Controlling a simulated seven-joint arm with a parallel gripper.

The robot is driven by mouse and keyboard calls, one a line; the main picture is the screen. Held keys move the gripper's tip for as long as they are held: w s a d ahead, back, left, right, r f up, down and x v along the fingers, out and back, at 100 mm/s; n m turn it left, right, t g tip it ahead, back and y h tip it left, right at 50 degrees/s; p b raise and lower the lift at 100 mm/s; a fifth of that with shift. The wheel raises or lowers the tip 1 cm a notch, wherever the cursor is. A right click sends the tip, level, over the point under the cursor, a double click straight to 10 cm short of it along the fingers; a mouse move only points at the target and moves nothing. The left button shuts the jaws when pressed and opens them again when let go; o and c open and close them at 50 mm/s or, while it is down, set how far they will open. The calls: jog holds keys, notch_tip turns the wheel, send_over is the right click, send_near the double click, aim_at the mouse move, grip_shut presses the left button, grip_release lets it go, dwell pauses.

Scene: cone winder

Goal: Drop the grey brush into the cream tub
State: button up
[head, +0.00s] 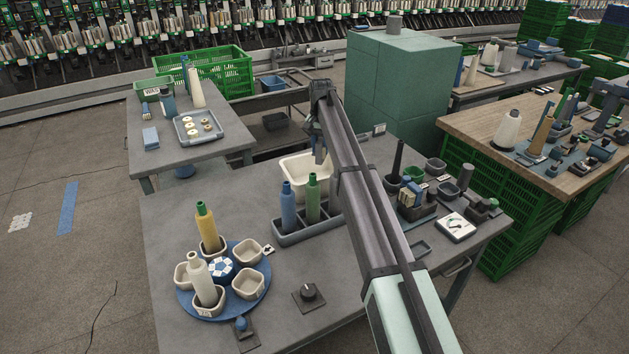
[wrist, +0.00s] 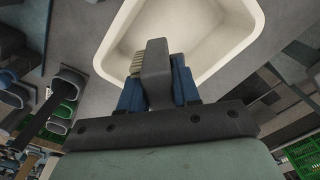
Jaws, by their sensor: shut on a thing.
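The cream tub (head: 292,170) stands at the back of the near grey table, partly hidden behind my arm in the head view. It fills the top of the wrist view, its rim (wrist: 103,48) and empty-looking inside facing the camera. My gripper (wrist: 158,88) is shut on the grey brush (wrist: 155,68), which sits between the blue fingers with pale bristles showing at its left. In the wrist view the brush overlaps the tub's near wall and opening; its height above the tub is hard to tell. In the head view my gripper (head: 319,150) is at the tub's right side.
A grey rack (head: 300,236) with blue and green bottles stands in front of the tub. A blue turntable (head: 185,303) with cups and bottles is at the front left. Small holders and a dial gauge (head: 456,226) lie right of my arm. A green cabinet (head: 400,90) rises behind.

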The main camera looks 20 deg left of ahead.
aim_at(320, 158)
jog(key=shift+f, duration=2.55)
jog(key=o, duration=1.1)
notch_tip(320, 158, up, 14)
jog(key=shift+f, duration=0.1)
